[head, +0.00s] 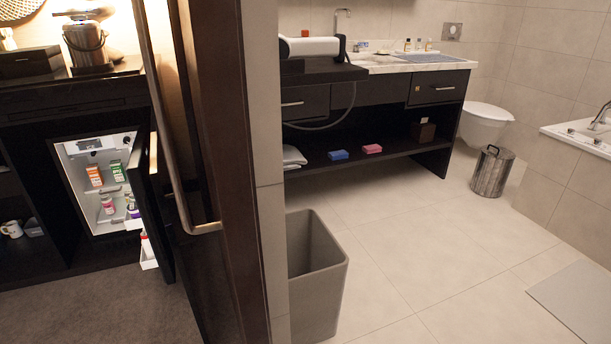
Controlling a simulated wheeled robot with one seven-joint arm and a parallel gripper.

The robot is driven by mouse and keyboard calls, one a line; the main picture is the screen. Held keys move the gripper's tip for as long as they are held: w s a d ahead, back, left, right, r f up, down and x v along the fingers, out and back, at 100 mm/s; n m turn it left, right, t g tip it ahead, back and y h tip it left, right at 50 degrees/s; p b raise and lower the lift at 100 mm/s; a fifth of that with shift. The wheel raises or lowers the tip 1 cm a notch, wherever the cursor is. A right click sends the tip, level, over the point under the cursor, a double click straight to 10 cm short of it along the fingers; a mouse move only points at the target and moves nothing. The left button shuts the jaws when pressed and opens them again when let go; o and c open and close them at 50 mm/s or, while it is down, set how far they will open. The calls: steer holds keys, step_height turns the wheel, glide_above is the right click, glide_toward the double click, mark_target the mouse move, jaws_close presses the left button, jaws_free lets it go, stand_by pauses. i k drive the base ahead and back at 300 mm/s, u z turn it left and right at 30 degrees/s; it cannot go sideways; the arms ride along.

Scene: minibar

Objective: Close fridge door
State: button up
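The small fridge (74,180) is built into the dark cabinet at the left of the head view. Its lit white interior holds several cans and small containers. The dark fridge door (153,205) stands open, swung outward on the right side of the opening and seen nearly edge-on. A white door shelf (148,252) with a bottle shows at its lower part. My gripper is not in this view, so its state and its distance from the door are hidden.
A dark door frame with a long metal handle (165,110) stands close in front, right of the fridge. Beyond it is a tiled bathroom with a grey bin (315,280), a dark vanity (370,110) and a metal bin (492,172). Carpet before the fridge is clear.

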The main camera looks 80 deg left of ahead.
mark_target(137, 168)
steer(key=i, duration=0.5)
steer(key=u, duration=3.65)
steer(key=i, duration=0.5)
steer(key=u, duration=0.1)
